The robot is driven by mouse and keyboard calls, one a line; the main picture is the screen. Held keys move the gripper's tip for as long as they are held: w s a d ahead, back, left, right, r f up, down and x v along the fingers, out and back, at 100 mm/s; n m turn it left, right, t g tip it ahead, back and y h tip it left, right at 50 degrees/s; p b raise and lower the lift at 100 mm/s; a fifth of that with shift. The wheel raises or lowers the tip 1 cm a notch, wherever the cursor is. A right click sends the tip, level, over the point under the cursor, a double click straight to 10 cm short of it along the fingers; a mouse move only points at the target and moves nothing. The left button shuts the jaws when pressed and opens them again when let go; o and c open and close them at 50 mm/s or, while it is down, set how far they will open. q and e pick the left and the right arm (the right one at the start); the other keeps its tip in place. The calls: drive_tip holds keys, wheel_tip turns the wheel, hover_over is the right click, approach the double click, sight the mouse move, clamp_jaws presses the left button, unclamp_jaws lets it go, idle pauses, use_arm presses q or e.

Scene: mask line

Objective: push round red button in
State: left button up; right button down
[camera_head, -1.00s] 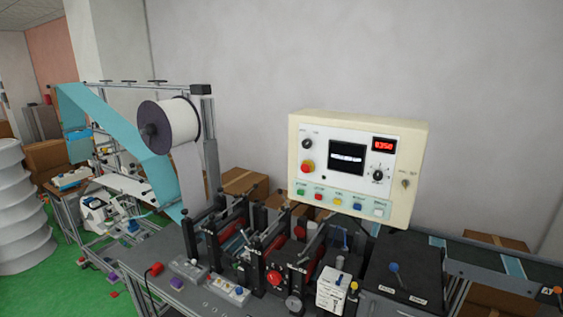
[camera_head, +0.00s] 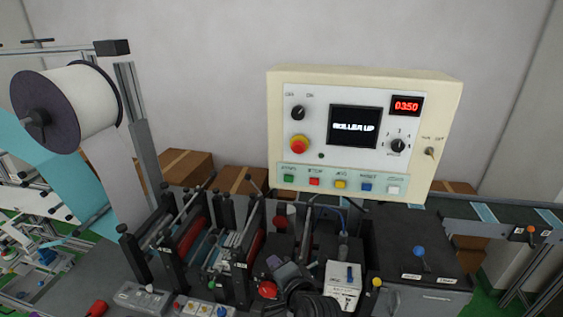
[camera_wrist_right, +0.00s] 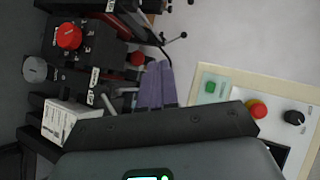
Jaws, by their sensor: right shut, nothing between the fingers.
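The round red button (camera_head: 299,144) sits in a yellow ring on the left of the cream control panel (camera_head: 450,120). It also shows in the right wrist view (camera_wrist_right: 257,108), right of the fingers. My right gripper (camera_head: 285,270) is at the bottom of the head view, in front of the machine, below the panel and apart from the button. Its purple fingers (camera_wrist_right: 155,85) are shut and empty in the wrist view. My left gripper is not in view.
A row of square coloured buttons (camera_head: 340,184) lies below the red button, and a dark knob (camera_head: 298,112) above it. The screen (camera_head: 354,127) reads "ROLLER UP". Rollers and a red knob (camera_head: 267,289) crowd the machine below.

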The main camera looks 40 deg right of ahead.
use_arm(q)
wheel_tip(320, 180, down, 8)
drive_tip(key=b, duration=0.7)
use_arm(e)
drive_tip(key=w+d+r+m+h, duration=0.1)
drive_tip(key=r+m+h, duration=0.4)
drive_tip(key=r+m, duration=0.5)
drive_tip(key=w+d+r+m+g+h, duration=0.1)
drive_tip(key=d+r+m+h, duration=0.3)
drive_tip(key=r+m, duration=0.6)
drive_tip(key=w+m+h, duration=0.1)
drive_tip(key=m, duration=0.6)
drive_tip(key=shift+w+d+r+m+h, duration=0.15)
drive_tip(key=shift+w+r+m+h, duration=0.1)
drive_tip(key=shift+m+h, duration=0.15)
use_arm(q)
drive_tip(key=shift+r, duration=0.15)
use_arm(e)
drive_tip(key=p, duration=0.5)
approach(298, 148)
drive_tip(key=x, duration=0.5)
drive_tip(key=shift+w+r, duration=0.1)
drive_tip(key=shift+r, duration=0.1)
drive_tip(key=shift+p+x, duration=0.45)
drive_tip(key=shift+x, duration=0.3)
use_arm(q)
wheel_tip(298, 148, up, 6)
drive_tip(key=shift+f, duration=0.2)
use_arm(e)
drive_tip(key=shift+f, duration=0.15)
